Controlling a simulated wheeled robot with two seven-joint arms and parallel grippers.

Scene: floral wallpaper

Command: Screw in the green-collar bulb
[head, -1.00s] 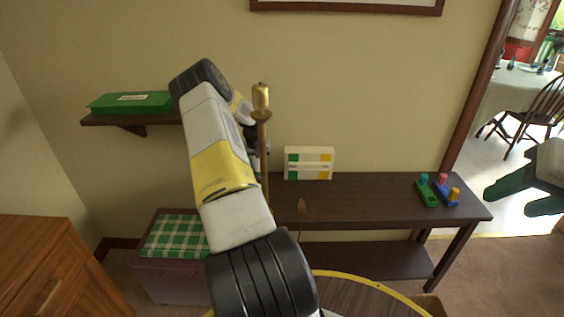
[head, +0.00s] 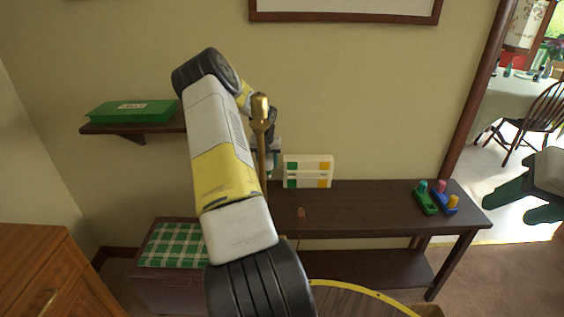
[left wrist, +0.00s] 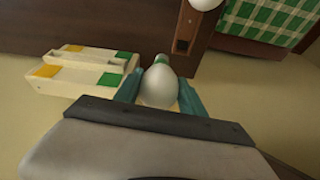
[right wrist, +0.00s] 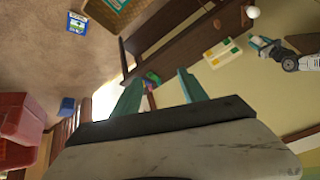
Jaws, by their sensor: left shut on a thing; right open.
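The green-collar bulb (left wrist: 158,88) is white and rounded, with its green collar (left wrist: 161,58) pointing away from my left wrist. My left gripper (left wrist: 160,97) is shut on it, one teal finger on each side. In the head view my left gripper is mostly hidden behind my arm and a brass post (head: 261,140). Another white round thing, cut off by the frame edge, shows in the left wrist view (left wrist: 205,3). My right gripper (right wrist: 158,92) is open and empty; it also shows at the right edge in the head view (head: 522,200).
A white box with green and yellow squares (head: 308,171) stands on the dark console table (head: 365,208). Small coloured peg blocks (head: 436,199) sit at its right end. A green box (head: 132,111) lies on the wall shelf. A checked-top chest (head: 172,245) stands lower left.

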